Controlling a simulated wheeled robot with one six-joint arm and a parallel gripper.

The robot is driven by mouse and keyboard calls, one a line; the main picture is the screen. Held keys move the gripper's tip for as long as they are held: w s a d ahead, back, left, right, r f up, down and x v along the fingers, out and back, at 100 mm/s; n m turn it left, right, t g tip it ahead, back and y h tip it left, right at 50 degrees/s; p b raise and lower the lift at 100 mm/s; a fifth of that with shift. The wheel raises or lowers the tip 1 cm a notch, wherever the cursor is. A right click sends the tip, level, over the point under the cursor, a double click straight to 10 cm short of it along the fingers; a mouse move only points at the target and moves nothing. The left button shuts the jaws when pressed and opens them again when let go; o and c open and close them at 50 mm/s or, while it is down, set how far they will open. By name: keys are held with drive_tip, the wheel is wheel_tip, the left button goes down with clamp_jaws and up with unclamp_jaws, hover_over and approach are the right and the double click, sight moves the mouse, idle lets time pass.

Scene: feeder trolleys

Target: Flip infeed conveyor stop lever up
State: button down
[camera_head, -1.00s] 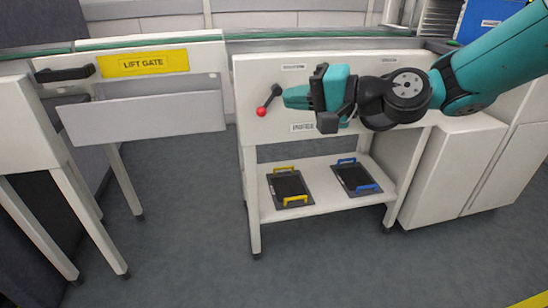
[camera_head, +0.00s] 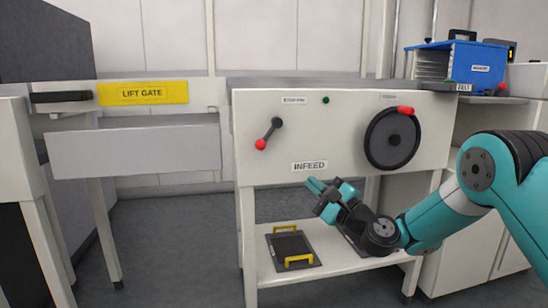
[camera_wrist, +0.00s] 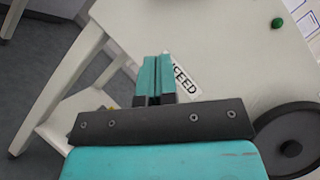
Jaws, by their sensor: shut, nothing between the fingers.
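The stop lever (camera_head: 269,134) is a black arm with a red ball end on the white infeed panel (camera_head: 340,150), left of centre. It slants down and to the left, with its ball below its pivot. My gripper (camera_head: 311,184) is just below the INFEED label (camera_head: 309,166), lower right of the lever and apart from it. In the wrist view my gripper (camera_wrist: 154,75) has its teal fingers together with nothing between them, in front of the label. The lever does not show in the wrist view.
A black handwheel (camera_head: 391,139) with a red knob is at the panel's right. A green button (camera_head: 326,100) sits at the top. The lower shelf (camera_head: 340,268) bears a tray with yellow handles (camera_head: 290,248). The lift gate (camera_head: 140,93) stands left. A blue box (camera_head: 460,68) is at right.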

drive_tip(key=r+p, duration=0.1)
drive_tip(key=p, duration=0.4)
approach(268, 133)
drive_tip(key=w+a, duration=0.1)
drive_tip(key=w+a+f, duration=0.1)
drive_tip(key=w, duration=0.1)
drive_tip(key=w+a+f, duration=0.1)
drive_tip(key=a, duration=0.1)
drive_tip(key=shift+w+a+f, duration=0.1)
drive_tip(key=shift+w+f, duration=0.15)
drive_tip(key=shift+a+r, duration=0.4)
drive_tip(key=shift+a, duration=0.15)
